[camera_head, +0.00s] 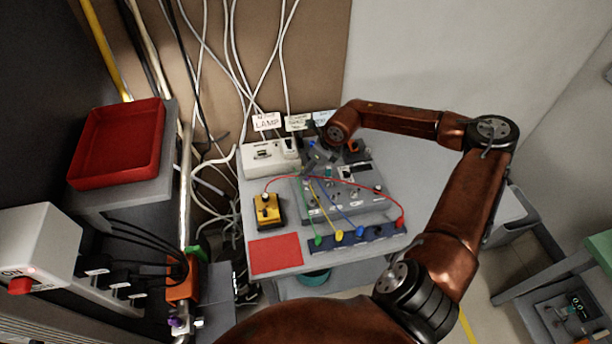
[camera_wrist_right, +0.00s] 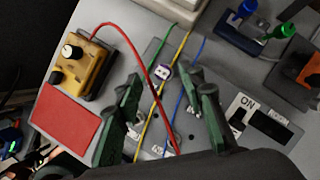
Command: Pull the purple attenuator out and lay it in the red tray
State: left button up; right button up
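My right gripper (camera_head: 318,158) hangs over the grey device (camera_head: 345,205) on the table in the head view. In the right wrist view its dark green fingers (camera_wrist_right: 162,82) are spread apart. A small purple-and-white part (camera_wrist_right: 163,73), which may be the purple attenuator, shows in the gap between the fingertips, among the wires. I cannot tell whether the fingers touch it. The gripper hides this spot in the head view. The red tray (camera_head: 76,178) stands on a grey stand at the left, apart from the gripper. My left gripper is not in view.
A yellow box (camera_head: 267,211) sits beside the device, with a red cable (camera_head: 340,180) arching across. A flat red pad (camera_head: 275,254) lies in front. Green, yellow and blue wires run to a dark socket strip (camera_head: 358,236). Another small purple part (camera_head: 178,322) shows at lower left.

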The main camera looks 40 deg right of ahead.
jog(key=x, duration=0.4)
jog(key=shift+w+d+f, duration=0.1)
jog(key=shift+d+f, duration=0.05)
jog(key=shift+f, duration=0.3)
jog(key=shift+r, duration=0.1)
grip_shut()
